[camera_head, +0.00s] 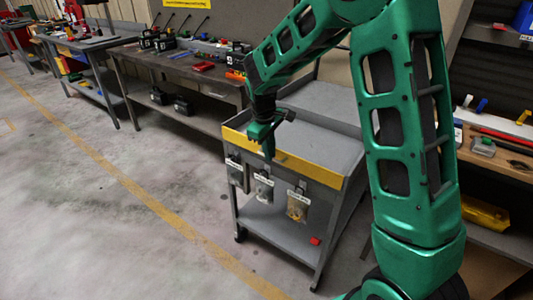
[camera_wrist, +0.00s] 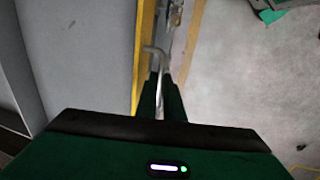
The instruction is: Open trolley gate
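The grey trolley (camera_head: 335,141) stands in the middle of the head view, with a flat upper tray and a lower shelf. A yellow gate strip (camera_head: 310,169) runs along its front upper edge. In the wrist view the yellow strip (camera_wrist: 146,35) runs up the middle, with the grey tray at left. My gripper (camera_head: 268,152) points down at this front edge. In the wrist view a bent metal rod (camera_wrist: 154,50) lies just ahead of my fingertips (camera_wrist: 160,78). A pale strip shows in the narrow gap between the fingers; whether they grip it is unclear.
Labelled pouches (camera_head: 298,206) hang on the trolley's front. A small red item (camera_head: 315,240) lies on its lower shelf. A workbench (camera_head: 165,65) with tools stands behind at left, and a wooden bench (camera_head: 500,158) at right. The floor (camera_head: 90,190) at left is clear.

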